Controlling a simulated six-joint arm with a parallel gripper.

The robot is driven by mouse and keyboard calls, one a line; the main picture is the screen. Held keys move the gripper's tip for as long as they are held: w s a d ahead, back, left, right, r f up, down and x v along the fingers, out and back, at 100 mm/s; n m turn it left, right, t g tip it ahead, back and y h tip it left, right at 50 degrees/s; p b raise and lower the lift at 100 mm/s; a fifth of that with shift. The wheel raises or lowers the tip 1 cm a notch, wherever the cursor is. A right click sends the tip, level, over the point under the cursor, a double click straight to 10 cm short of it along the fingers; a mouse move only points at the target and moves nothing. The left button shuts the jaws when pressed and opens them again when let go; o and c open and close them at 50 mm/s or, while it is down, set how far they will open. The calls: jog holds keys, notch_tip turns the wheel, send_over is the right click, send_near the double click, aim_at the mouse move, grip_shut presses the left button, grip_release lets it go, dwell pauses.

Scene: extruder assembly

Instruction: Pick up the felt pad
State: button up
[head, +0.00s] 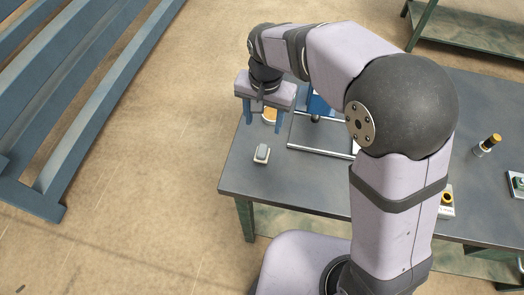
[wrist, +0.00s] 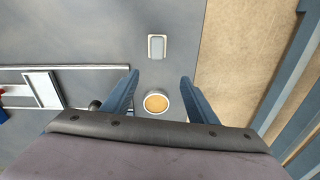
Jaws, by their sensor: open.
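A round tan-orange disc in a pale round rim (wrist: 156,102), which may be the felt pad, lies on the table near its edge. In the head view the disc (head: 269,114) is partly hidden by my gripper. My gripper (head: 265,124) is open, pointing down above this part of the table. In the wrist view the two blue fingers of my gripper (wrist: 160,76) stand apart, and the disc shows between them with nothing held. A small grey block with a pale border (wrist: 157,46) lies beyond the disc; it also shows in the head view (head: 262,154).
A metal rail frame (head: 322,151) with a blue part (head: 318,104) stands close to the right of my gripper in the head view. An orange-topped post (head: 489,143) and a small teal item (head: 518,183) are farther right. A blue rack (head: 95,110) stands off the table.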

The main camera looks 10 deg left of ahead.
aim_at(262, 149)
jog(key=s+f, duration=0.1)
jog(key=s+f+n, duration=0.1)
jog(key=s, duration=0.1)
jog(key=shift+f+g, duration=0.1)
jog(key=shift+g, duration=0.2)
jog(key=shift+d+f+p, duration=0.15)
jog(key=shift+f+p, duration=1)
jog(key=shift+f, duration=2.45)
jog(key=shift+c, duration=0.3)
jog(key=c, duration=1.1)
jog(key=shift+o, duration=0.2)
jog(key=shift+r, duration=0.1)
notch_tip(262, 149, up, 10)
jog(key=b, duration=0.2)
